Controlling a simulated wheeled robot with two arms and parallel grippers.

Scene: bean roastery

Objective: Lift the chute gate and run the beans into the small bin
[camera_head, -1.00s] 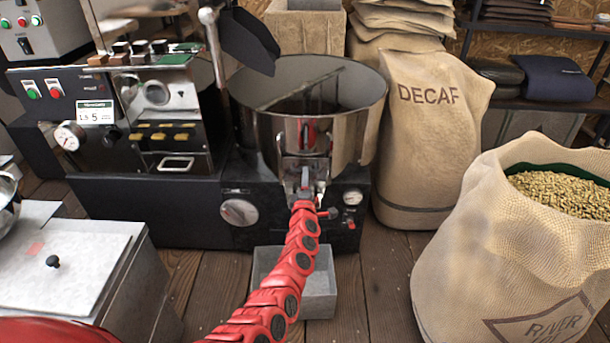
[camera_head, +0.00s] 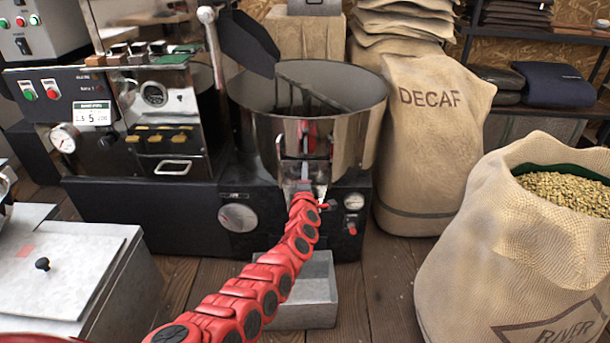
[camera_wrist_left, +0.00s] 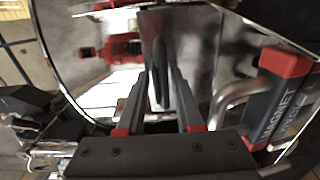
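The steel drum (camera_head: 250,120) stands on a black base, with a metal chute and gate (camera_head: 294,145) on its front. The small grey bin (camera_head: 322,285) sits on the floor below the chute, partly hidden by my red left arm; the part I see shows no beans. My left gripper (camera_head: 305,182) is at the chute front. In the left wrist view my left gripper (camera_wrist_left: 160,72) has its two fingers apart, one on each side of a dark upright handle (camera_wrist_left: 158,50), with narrow gaps showing. My right gripper is not in view.
A black-handled red-tipped block (camera_wrist_left: 280,95) and curved metal pipe are close right of the fingers. The DECAF sack (camera_head: 430,140) and an open sack of beans (camera_head: 500,260) stand right. A steel lidded box (camera_head: 60,270) is at left.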

